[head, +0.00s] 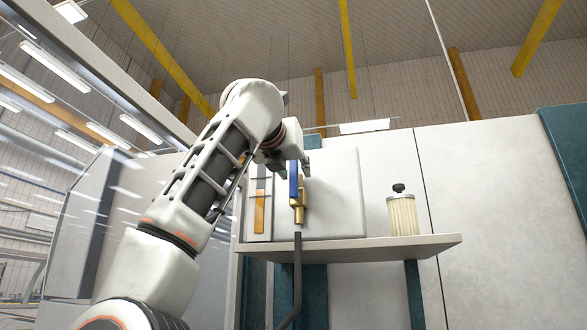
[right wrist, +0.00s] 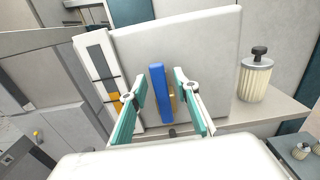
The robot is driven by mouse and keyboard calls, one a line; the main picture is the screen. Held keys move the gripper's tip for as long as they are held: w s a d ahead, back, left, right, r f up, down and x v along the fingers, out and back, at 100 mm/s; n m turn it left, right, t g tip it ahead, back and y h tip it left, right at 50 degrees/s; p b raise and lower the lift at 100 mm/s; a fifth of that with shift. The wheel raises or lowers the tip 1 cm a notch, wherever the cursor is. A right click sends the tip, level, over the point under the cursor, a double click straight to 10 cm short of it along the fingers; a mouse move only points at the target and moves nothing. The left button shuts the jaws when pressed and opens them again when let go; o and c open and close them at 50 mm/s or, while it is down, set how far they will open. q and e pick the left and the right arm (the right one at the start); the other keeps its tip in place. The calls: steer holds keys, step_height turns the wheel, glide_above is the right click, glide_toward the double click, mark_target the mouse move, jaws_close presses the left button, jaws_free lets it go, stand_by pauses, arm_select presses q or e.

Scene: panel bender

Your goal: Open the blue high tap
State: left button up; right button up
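The blue tap handle (head: 294,180) stands upright over a brass tap body (head: 299,212) on the front of a pale cabinet box. In the right wrist view the blue handle (right wrist: 157,95) is a long vertical bar, with a little brass showing behind it. My right gripper (head: 275,158) is at the upper part of the handle in the head view, its fingers partly hidden. In the right wrist view my right gripper (right wrist: 160,86) is open, one teal finger on each side of the handle, with visible gaps. My left gripper is not in view.
A dark hose (head: 297,275) hangs below the tap. A shelf (head: 400,245) carries a ribbed filter jar (head: 402,213) with a black knob, to the right of the tap. A gauge strip with an orange part (head: 259,212) is just left of the tap.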

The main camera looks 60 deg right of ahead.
steer(key=shift+r, duration=0.1)
steer(key=shift+r, duration=4.9)
